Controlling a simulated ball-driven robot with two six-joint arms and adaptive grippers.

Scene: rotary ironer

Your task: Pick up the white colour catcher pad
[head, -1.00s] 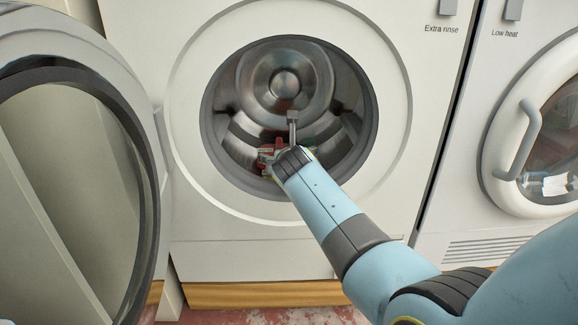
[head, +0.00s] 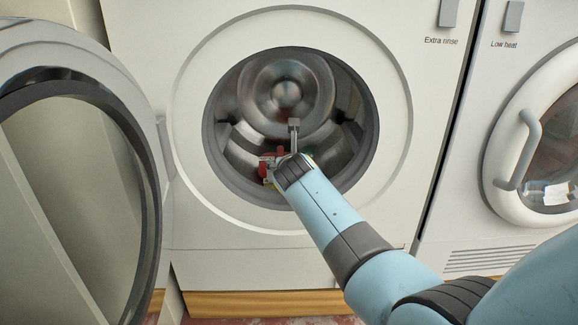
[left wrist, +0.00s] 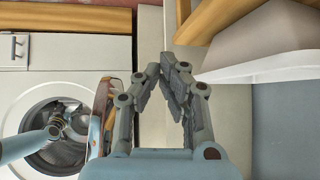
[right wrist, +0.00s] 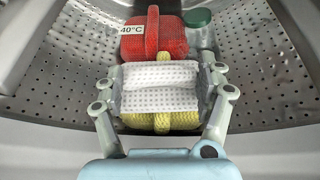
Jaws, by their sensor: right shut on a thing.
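The white colour catcher pad (right wrist: 160,86) is a dotted white block between the fingers of my right gripper (right wrist: 164,88) in the right wrist view. The gripper is shut on it at its left and right sides. A yellow mesh bundle (right wrist: 160,121) shows just below the pad, with a yellow piece also above it. In the head view my right arm reaches into the open drum (head: 287,90), and the wrist hides the pad. My left gripper (left wrist: 162,66) is empty, its fingers slanting towards each other with a gap between them.
A red mesh bundle (right wrist: 153,36) with a "40°C" tag and a green-capped clear container (right wrist: 198,27) lie beyond the pad in the perforated drum. The open round door (head: 140,190) stands left of the opening. A closed dryer door (head: 500,160) is at right.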

